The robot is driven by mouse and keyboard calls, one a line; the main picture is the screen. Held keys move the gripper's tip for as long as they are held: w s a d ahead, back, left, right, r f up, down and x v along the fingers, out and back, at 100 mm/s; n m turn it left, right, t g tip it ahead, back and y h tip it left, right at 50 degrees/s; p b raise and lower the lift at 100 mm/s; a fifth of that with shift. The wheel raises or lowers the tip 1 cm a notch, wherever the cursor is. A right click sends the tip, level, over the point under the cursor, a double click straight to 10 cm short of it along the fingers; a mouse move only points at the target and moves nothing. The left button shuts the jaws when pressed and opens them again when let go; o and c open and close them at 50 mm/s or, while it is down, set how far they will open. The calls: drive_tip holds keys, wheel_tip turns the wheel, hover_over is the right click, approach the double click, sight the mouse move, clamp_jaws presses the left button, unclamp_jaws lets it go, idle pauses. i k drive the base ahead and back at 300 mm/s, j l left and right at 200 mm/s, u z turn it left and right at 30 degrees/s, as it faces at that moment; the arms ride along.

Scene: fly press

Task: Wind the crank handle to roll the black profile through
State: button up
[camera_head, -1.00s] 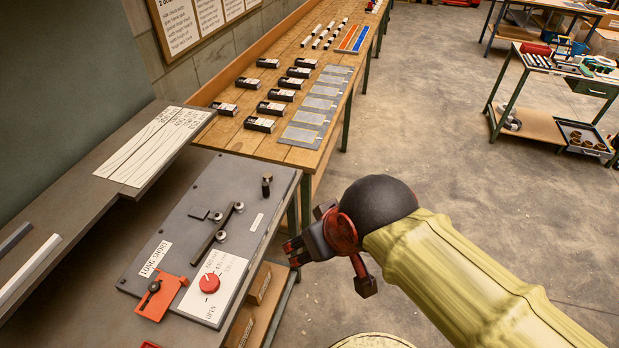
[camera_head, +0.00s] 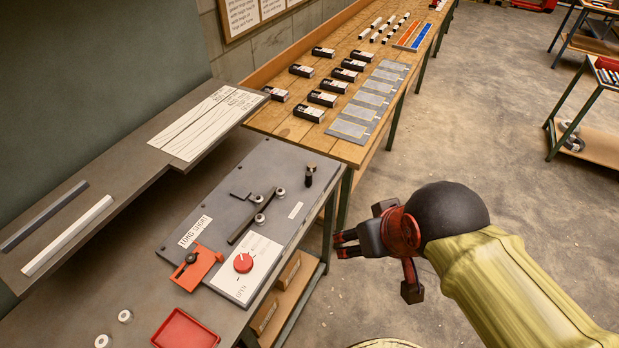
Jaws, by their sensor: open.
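A black bar that looks like the profile (camera_head: 252,216) lies slantwise on the grey machine plate (camera_head: 272,165), alongside small round metal rollers (camera_head: 260,219). An upright dark knob (camera_head: 310,172) at the plate's far right corner may be the crank handle; its arm is too small to make out. A red dial (camera_head: 243,263) sits on a white panel at the plate's near side. My gripper (camera_head: 343,244) is open and empty. In the picture it is to the right of the plate, past the bench edge, touching none of these things.
A red block with a black lever (camera_head: 196,264) is on the plate's near left. A red tray (camera_head: 186,331) and white rings (camera_head: 125,316) lie in front. A raised shelf (camera_head: 120,185) holds a grey and a white bar. A wooden table (camera_head: 345,146) stands behind.

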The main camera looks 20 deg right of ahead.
sight(311, 166)
drive_tip(key=l+u, duration=0.45)
drive_tip(key=l, duration=1.3)
